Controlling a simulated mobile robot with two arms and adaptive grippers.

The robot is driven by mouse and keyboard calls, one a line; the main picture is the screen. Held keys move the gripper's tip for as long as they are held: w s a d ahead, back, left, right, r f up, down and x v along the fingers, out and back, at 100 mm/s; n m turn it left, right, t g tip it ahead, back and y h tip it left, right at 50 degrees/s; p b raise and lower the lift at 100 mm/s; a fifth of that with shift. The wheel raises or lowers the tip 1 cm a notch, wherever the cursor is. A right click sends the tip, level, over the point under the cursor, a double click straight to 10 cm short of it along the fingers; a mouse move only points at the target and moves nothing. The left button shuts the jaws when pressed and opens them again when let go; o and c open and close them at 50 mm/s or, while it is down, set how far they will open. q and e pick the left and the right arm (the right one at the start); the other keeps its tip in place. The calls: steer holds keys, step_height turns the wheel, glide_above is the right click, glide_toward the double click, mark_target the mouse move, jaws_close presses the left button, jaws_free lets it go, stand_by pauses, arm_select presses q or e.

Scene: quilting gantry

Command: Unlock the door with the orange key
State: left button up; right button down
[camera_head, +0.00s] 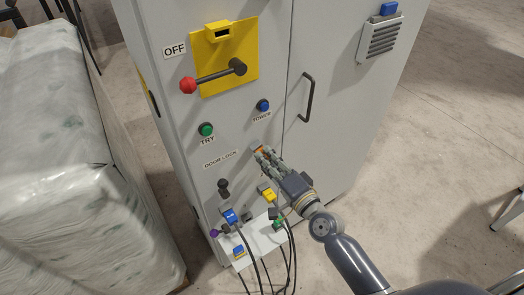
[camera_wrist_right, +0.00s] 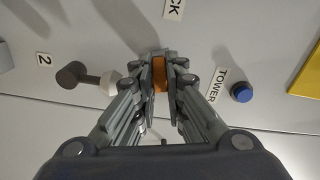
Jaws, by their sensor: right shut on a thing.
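My right gripper (camera_head: 267,159) is shut on the orange key (camera_head: 257,149), close to the cabinet front, right of the DOOR LOCK label (camera_head: 221,159). In the right wrist view the orange key (camera_wrist_right: 160,74) sits upright between the fingertips (camera_wrist_right: 160,88). The fingers hide the key's far end, so I cannot tell whether it is in a keyhole. The cabinet door (camera_head: 345,85) with its dark bar handle (camera_head: 308,97) looks closed. My left gripper is not in view.
A green button (camera_head: 206,129), a blue button (camera_head: 263,105) and a dark knob (camera_head: 223,186) are on the front. Below, a white shelf (camera_head: 264,240) holds coloured tags and cables. Wrapped bales (camera_head: 70,150) stand left.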

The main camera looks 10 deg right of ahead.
steer(key=m, duration=0.3)
steer(key=c, duration=1.6)
jaws_free()
steer(key=shift+o, duration=0.2)
steer(key=shift+s, duration=0.15)
